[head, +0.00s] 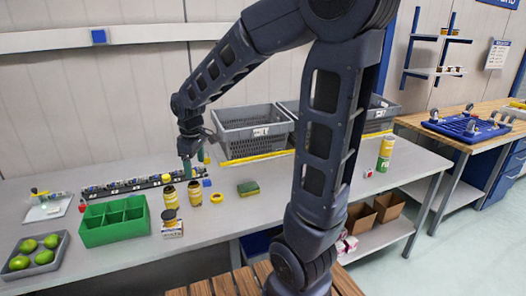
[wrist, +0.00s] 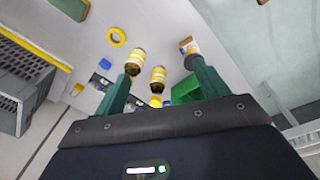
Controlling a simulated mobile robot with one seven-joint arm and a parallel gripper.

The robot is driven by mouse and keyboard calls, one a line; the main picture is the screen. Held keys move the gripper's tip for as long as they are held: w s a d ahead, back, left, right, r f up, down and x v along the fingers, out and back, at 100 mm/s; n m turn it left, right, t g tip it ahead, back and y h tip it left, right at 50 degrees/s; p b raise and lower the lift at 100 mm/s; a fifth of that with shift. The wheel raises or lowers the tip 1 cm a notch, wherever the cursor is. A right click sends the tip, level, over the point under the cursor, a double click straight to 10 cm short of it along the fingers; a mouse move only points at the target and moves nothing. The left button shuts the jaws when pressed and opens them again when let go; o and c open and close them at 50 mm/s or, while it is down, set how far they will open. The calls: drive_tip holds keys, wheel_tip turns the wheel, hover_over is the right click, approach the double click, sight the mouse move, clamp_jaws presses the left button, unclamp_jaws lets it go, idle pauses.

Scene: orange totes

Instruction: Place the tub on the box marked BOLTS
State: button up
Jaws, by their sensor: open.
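My gripper (head: 187,168) is above the bench behind the jars. In the wrist view its green fingers (wrist: 162,76) are apart, with a jar (wrist: 158,78) and another jar (wrist: 132,62) showing in and beyond the gap. Nothing is held.
A green divided bin (head: 114,221) is left of the jars, beside a grey tray of green fruit (head: 34,256). A yellow ring (head: 217,198), blue block (head: 206,183) and sponge (head: 248,187) lie to the right. Grey crates (head: 252,130) stand behind.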

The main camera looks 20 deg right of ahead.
drive_tip(key=s+d+r+m+t, duration=0.1)
drive_tip(key=s+d+r+m, duration=0.2)
drive_tip(key=s+d+m, duration=0.2)
drive_tip(key=s+d+r+m+t, duration=0.2)
drive_tip(key=s+d+r+m, duration=0.2)
drive_tip(key=s+d, duration=0.5)
drive_tip(key=d+m, duration=0.2)
drive_tip(key=d, duration=0.3)
drive_tip(key=shift+d+r, duration=0.15)
drive_tip(key=shift+r, duration=0.05)
